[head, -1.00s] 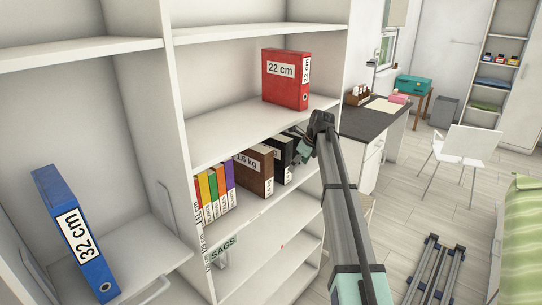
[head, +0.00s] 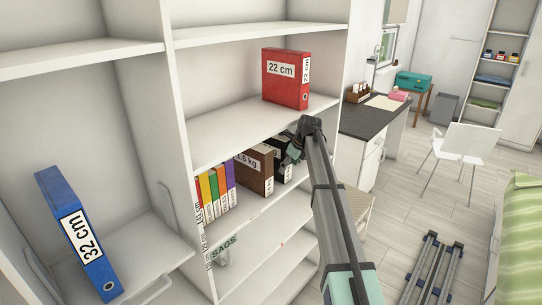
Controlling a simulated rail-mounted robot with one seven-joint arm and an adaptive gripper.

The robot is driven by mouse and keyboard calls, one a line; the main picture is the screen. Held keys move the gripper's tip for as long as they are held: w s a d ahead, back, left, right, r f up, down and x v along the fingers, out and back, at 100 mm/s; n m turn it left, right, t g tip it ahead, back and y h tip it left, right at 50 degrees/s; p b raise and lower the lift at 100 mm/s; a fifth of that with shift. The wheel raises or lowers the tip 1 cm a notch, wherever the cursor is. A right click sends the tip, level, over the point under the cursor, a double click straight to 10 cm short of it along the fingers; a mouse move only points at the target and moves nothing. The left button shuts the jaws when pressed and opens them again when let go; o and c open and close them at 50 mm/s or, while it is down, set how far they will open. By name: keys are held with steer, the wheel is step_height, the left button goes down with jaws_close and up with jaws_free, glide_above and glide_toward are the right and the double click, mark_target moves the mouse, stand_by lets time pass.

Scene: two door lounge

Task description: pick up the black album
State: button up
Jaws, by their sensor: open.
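The black album (head: 283,171) stands on the middle shelf, at the right of a brown album (head: 256,172). Its upper right part is hidden behind my gripper. My gripper (head: 290,152) is open and reaches into the shelf from the right, at the black album's upper right side. I cannot tell whether the fingers touch it or stand around it.
Several thin coloured books (head: 215,190) stand left of the brown album. A red binder (head: 286,79) stands on the shelf above, and that shelf's board is just over my gripper. A blue binder (head: 77,233) leans in the left compartment. A dark-topped desk (head: 372,122) is right of the shelving.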

steer(key=shift+f, duration=0.2)
stand_by(0.3)
steer(key=c, duration=1.4)
steer(key=shift+r, duration=0.1)
jaws_close()
steer(key=shift+w+r, duration=0.1)
